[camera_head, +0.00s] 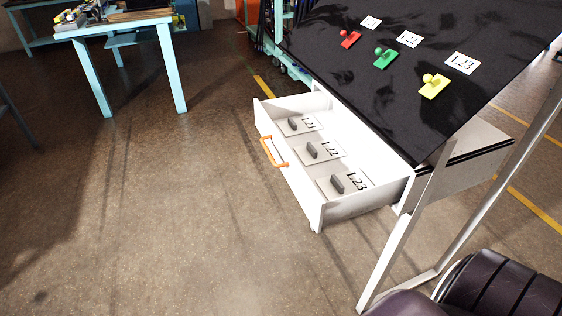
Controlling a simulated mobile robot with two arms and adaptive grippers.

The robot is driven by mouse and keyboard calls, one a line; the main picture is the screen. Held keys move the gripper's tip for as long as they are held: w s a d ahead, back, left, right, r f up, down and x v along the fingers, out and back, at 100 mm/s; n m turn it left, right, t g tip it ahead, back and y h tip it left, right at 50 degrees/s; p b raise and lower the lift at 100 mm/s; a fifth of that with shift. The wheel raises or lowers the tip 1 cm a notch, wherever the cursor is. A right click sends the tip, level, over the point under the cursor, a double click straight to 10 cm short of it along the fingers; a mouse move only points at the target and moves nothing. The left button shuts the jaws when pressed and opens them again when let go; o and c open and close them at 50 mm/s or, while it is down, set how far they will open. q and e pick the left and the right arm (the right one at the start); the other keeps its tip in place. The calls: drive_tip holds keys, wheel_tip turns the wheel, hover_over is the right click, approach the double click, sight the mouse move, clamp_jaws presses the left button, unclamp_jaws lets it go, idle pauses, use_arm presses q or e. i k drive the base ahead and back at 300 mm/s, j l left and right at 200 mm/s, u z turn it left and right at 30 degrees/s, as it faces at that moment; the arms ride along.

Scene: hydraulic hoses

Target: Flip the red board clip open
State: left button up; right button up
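The red board clip (349,39) is on the black tilted board, near its upper left part, beside a white label (371,22). It is a flat red piece with a rounded knob at one end. It is too small to tell whether it is open or shut. A green clip (384,58) and a yellow clip (433,87) sit in a row below and to the right of it. Neither gripper is in view, so I cannot see what they hold.
A white drawer (357,209) with an orange handle (272,152) stands open under the black board (330,80), with dark pieces and number labels inside. Grey table legs (402,235) stand at right. A light-blue workbench (172,70) is at upper left. The floor at left is clear.

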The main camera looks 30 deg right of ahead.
sight(349, 40)
drive_tip(key=z, duration=1.7)
